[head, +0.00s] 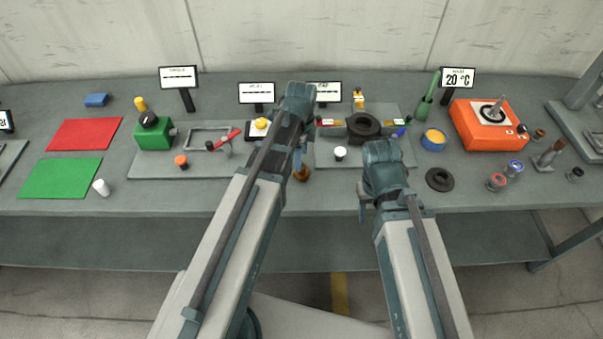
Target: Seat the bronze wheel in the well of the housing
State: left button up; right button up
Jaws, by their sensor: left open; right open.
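A small bronze-brown piece (302,174), probably the bronze wheel, shows just right of my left forearm, near the bench's front. The arm partly covers it, so its full shape is hidden. A dark round housing (363,125) with an opening in its top stands on the grey right-hand plate (324,154). My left gripper (299,160) is open and points down beside the bronze piece; its fingers are mostly hidden, and I cannot tell whether they touch it. My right gripper (364,195) is open, in front of the housing and apart from it, with its fingers partly hidden.
A black disc (439,179), blue-and-orange cup (433,140) and orange machine (488,124) stand to the right. A green block (154,133), grey frame (208,139) and red and green mats (60,176) lie left. A white knob (340,153) stands between the arms.

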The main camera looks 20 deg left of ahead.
pick_arm(q)
notch_tip(320, 180, down, 5)
jog(key=b, duration=0.4)
jog(key=shift+w+b, duration=0.1)
jog(key=shift+b, duration=0.25)
grip_shut()
